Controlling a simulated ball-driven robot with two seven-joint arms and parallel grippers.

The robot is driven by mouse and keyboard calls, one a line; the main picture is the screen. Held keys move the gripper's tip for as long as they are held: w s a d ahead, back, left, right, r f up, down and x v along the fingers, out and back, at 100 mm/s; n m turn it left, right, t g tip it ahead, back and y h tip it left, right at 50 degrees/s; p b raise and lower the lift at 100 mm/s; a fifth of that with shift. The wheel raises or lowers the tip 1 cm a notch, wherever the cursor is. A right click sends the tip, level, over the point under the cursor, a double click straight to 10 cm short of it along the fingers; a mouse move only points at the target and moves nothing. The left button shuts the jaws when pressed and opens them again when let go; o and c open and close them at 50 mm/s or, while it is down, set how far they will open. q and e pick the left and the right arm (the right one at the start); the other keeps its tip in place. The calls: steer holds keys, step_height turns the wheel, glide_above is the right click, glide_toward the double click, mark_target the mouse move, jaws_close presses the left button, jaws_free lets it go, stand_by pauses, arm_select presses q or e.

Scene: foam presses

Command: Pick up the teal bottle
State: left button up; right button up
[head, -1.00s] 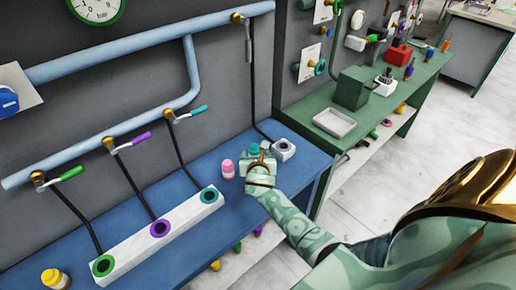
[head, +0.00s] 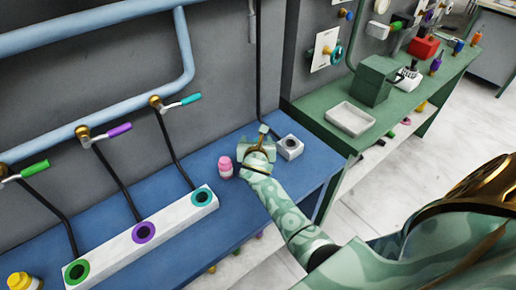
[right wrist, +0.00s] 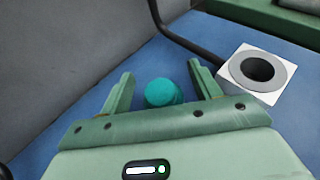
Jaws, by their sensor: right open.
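The teal bottle (right wrist: 163,92) stands on the blue bench (right wrist: 95,120) and shows in the right wrist view between the two fingers of my right gripper (right wrist: 162,82). The fingers are open, one on each side of it, with a gap on both sides. In the head view my right gripper (head: 258,149) is over the right part of the bench, and I cannot make out the bottle there behind it. My left gripper is not in view.
A pink bottle (head: 225,168) stands just left of my gripper. A white block with a dark round hole (head: 290,147) is close on the right. A long white holder with ringed holes (head: 112,262) lies left. A yellow bottle (head: 22,281) stands far left.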

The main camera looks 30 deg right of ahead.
steer(key=c, duration=0.4)
steer(key=shift+d+f, duration=0.1)
steer(key=shift+d, duration=0.05)
steer(key=c, duration=0.7)
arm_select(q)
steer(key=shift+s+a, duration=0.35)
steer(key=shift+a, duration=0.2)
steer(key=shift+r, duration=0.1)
